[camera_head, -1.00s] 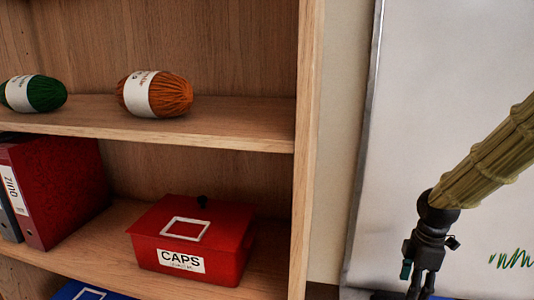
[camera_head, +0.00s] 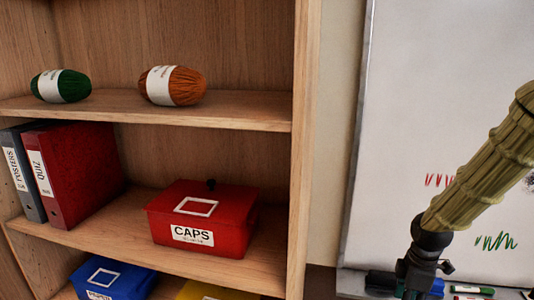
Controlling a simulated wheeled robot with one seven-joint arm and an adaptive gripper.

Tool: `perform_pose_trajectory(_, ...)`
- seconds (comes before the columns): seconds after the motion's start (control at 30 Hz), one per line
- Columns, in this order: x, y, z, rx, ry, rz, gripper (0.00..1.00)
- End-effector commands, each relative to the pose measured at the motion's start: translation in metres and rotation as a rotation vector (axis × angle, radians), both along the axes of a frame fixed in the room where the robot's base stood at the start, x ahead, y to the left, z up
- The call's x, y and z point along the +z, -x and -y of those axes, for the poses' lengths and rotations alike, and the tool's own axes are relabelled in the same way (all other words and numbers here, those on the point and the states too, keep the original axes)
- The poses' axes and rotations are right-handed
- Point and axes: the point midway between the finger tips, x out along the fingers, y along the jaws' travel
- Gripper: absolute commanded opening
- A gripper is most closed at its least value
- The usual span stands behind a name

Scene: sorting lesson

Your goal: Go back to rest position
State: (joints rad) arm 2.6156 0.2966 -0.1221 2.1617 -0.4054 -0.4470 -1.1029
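My arm in its yellow-green sleeve reaches in from the right edge and slopes down to the left in front of the whiteboard (camera_head: 425,60). My gripper (camera_head: 417,278) is at the bottom right, over the marker ledge, pointing down. Its fingertips are cut off by the lower frame edge, so its opening and anything between the fingers are hidden. It is well clear of the shelf to its left.
A wooden shelf (camera_head: 200,112) holds green yarn (camera_head: 61,86), orange yarn (camera_head: 172,86), red (camera_head: 88,165) and grey (camera_head: 22,170) binders and a red CAPS box (camera_head: 205,218). Blue (camera_head: 130,280) and yellow (camera_head: 203,291) boxes stand below. Markers (camera_head: 472,290) lie on the ledge.

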Motion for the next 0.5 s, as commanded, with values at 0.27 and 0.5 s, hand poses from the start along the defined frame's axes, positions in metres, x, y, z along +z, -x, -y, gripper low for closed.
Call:
perform_pose_trajectory(0.27,-0.066,0.016,-0.026,-0.142,-0.022,-0.011,0.51)
perform_pose_trajectory(0.5,-0.148,0.048,-0.055,-0.357,-0.041,-0.022,0.51)
